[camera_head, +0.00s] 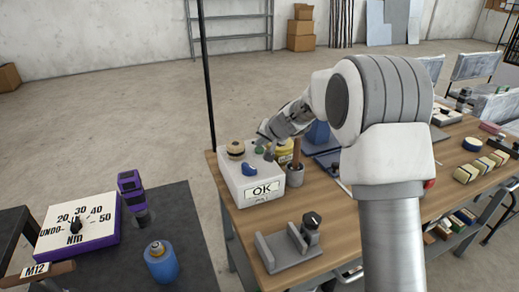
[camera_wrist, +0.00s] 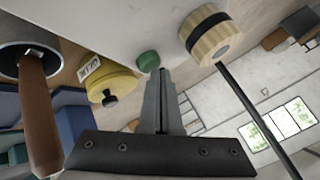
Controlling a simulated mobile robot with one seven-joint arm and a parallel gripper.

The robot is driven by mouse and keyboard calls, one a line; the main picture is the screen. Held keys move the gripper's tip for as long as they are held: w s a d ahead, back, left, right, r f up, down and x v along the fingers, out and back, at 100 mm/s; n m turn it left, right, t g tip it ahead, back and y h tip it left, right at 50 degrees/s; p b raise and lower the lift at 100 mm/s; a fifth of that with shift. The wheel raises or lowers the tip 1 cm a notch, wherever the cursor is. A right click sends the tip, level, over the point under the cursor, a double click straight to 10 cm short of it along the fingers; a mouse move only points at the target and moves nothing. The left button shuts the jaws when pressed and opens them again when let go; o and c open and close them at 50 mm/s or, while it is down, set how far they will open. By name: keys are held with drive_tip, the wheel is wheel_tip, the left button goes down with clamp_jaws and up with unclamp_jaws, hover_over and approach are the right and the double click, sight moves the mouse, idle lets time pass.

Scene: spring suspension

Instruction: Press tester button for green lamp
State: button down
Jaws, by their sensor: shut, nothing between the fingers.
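The white tester box (camera_head: 236,190) stands at the left end of the wooden table, with an OK label on its front. On it are a blue part (camera_head: 249,169), a wooden cylinder with a black band (camera_head: 236,148) and a small green round cap (camera_head: 260,149). The wrist view also shows the green cap (camera_wrist: 148,60) and the wooden cylinder (camera_wrist: 208,38). My gripper (camera_head: 265,136) is shut and empty above the box. In the wrist view its fingertips (camera_wrist: 161,73) are right beside the green cap; I cannot tell whether they touch it. No lit lamp can be made out.
A yellow glue container (camera_wrist: 112,80) and a brown handle (camera_wrist: 40,115) in a cup are close to my gripper. A grey fixture (camera_head: 285,248) stands at the table's front. A dark table at left holds a torque dial box (camera_head: 88,222), a purple tool (camera_head: 132,192) and a blue can (camera_head: 161,263).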

sight(260, 150)
drive_tip(key=shift+f+b, duration=0.4)
idle(0.6)
drive_tip(key=shift+r+p, duration=0.7)
drive_tip(key=shift+r, duration=0.3)
drive_tip(key=shift+r+p, duration=1.9)
drive_tip(key=shift+r, duration=0.55)
